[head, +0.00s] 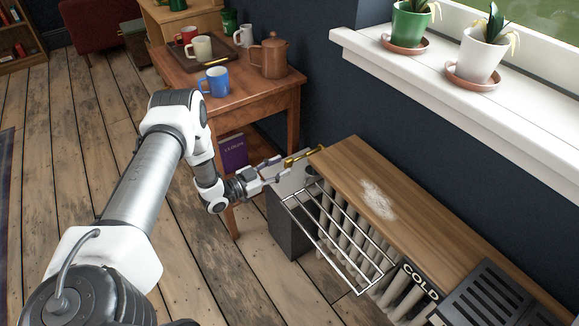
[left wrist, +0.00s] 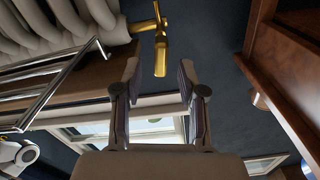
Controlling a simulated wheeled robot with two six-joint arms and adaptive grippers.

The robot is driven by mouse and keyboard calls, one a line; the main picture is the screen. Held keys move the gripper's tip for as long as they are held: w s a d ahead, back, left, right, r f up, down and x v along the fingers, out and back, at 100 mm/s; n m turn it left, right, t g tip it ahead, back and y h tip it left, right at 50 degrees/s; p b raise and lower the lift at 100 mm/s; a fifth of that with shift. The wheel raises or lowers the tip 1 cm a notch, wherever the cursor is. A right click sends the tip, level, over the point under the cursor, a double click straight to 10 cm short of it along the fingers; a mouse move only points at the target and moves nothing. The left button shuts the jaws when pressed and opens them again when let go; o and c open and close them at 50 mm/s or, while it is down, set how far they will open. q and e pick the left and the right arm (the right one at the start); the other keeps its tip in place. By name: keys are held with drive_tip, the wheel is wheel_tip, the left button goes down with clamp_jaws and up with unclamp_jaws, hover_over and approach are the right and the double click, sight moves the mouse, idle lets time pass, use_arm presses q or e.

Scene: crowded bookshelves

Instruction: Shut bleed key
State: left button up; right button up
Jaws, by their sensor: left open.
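In the left wrist view the key (left wrist: 161,54) hangs from a brass fitting beside the pale radiator columns (left wrist: 75,18). My left gripper (head: 274,170) is just left of the key in the head view. In the left wrist view its two fingers (left wrist: 159,76) are spread, with the key in line with the gap between them. Whether the key's tip lies between the fingertips is hard to tell. My right gripper is not in view.
A metal rail rack (head: 350,262) hangs on the radiator's front, close to my left gripper. The wooden shelf (head: 400,205) covers the radiator. A wooden table (head: 245,100) with mugs and a copper pot (head: 269,57) stands behind. A dark grey box (head: 289,226) stands below the gripper.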

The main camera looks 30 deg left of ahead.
sight(285, 165)
use_arm(q)
drive_tip(key=x, duration=0.3)
drive_tip(key=shift+f, duration=0.15)
drive_tip(key=shift+w+d, duration=0.1)
drive_tip(key=shift+w, duration=0.3)
clamp_jaws()
